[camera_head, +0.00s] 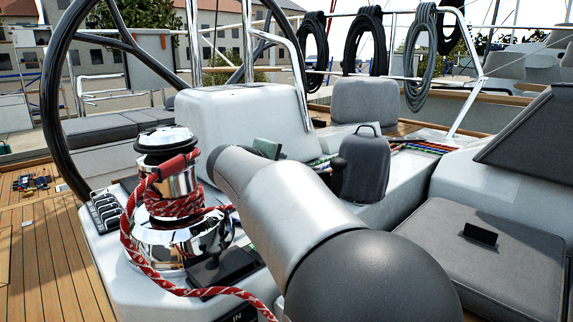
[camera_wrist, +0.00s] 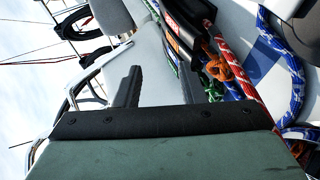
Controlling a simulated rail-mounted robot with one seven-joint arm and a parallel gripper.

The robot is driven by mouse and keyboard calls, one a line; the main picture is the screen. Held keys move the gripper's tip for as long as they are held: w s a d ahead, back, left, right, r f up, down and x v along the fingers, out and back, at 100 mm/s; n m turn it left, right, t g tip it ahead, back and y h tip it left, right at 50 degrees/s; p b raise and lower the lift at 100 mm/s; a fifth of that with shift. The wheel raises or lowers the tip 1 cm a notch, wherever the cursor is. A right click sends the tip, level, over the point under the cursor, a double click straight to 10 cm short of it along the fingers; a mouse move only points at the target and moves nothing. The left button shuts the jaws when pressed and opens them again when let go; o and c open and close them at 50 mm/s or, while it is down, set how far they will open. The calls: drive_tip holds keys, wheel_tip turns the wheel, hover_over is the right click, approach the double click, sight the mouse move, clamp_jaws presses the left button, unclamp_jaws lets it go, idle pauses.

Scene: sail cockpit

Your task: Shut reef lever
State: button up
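In the wrist view, a black clutch-like fitting with a red label (camera_wrist: 181,33) is at the top right, with ropes running beside it. It may carry the reef lever, but I cannot read the label or tell whether a lever is up or down. My gripper (camera_wrist: 172,78) shows in the wrist view as two dark fingers standing apart, with nothing between them. The fitting lies beyond the fingertips, apart from them. In the head view, my own arm hides most of the gripper. A row of black-and-white levers (camera_head: 104,208) sits left of the winch; their labels are unreadable.
A chrome winch (camera_head: 172,205) wrapped in red-and-white rope stands left of my arm. A black steering wheel (camera_head: 57,100) rises behind it. A grey cushion (camera_head: 490,265) lies at right. In the wrist view, a blue rope (camera_wrist: 287,65) and a knotted orange rope (camera_wrist: 220,69) lie at right.

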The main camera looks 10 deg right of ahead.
drive_tip(key=v, duration=0.4)
drive_tip(key=shift+d, duration=0.1)
drive_tip(key=s+d+r+m+g+y+p, duration=0.25)
drive_tip(key=s+d+m+g+p, duration=0.35)
drive_tip(key=s+d+p, duration=0.75)
drive_tip(key=s+a+r+m+g+y+p, duration=0.2)
drive_tip(key=s+g+p, duration=0.1)
drive_tip(key=s+p, duration=0.8)
drive_tip(key=s+a+r+m+g+y+p, duration=0.2)
drive_tip(key=s+r+p, duration=0.1)
drive_tip(key=s+p, duration=0.8)
drive_tip(key=shift+a+g+y, duration=0.3)
drive_tip(key=shift+g+y, duration=0.05)
drive_tip(key=shift+g, duration=0.05)
drive_tip(key=shift+r, duration=0.15)
